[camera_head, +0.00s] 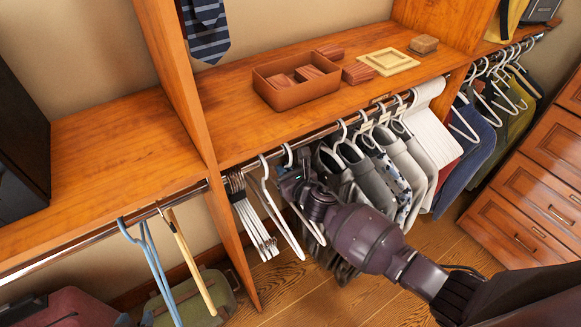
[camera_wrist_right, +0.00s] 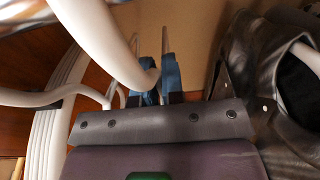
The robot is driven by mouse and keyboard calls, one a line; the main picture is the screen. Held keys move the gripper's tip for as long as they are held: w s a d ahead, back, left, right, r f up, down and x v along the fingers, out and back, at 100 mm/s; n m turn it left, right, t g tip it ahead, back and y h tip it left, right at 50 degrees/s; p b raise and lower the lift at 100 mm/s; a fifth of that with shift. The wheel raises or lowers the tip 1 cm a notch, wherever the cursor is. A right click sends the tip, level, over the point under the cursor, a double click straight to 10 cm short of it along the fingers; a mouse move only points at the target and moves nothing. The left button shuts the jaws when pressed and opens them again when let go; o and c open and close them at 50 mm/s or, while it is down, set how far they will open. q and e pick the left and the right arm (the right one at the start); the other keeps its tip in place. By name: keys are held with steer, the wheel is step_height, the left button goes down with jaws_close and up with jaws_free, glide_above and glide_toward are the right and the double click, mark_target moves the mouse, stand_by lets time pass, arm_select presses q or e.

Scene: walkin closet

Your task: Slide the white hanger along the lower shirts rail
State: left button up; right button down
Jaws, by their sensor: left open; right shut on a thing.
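A white hanger (camera_head: 287,152) hangs by its hook on the lower shirts rail (camera_head: 326,130), just right of the wooden divider. My right gripper (camera_head: 285,176) is just under its hook, reaching in from the right. In the right wrist view, my right gripper (camera_wrist_right: 155,80) has blue fingertips shut on the white hanger (camera_wrist_right: 108,42), whose thick white bar curves down to them. The exact grip spot is partly hidden. Another empty white hanger (camera_head: 267,195) hangs close to the left. My left gripper is not in view.
Bunched hangers (camera_head: 250,216) hang left, beside the divider (camera_head: 208,150). Grey shirts (camera_head: 375,170) hang close to the right of my gripper, with more clothes beyond. A brown tray (camera_head: 280,98) sits on the shelf above. Wooden drawers (camera_head: 530,190) stand at right.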

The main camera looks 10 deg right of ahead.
steer(key=shift+s+a, duration=0.25)
steer(key=shift+a, duration=0.4)
steer(key=shift+f, duration=0.15)
stand_by(0.4)
steer(key=c, duration=1.3)
jaws_free()
steer(key=shift+o, duration=0.8)
steer(key=p+v, duration=0.1)
steer(key=v, duration=1)
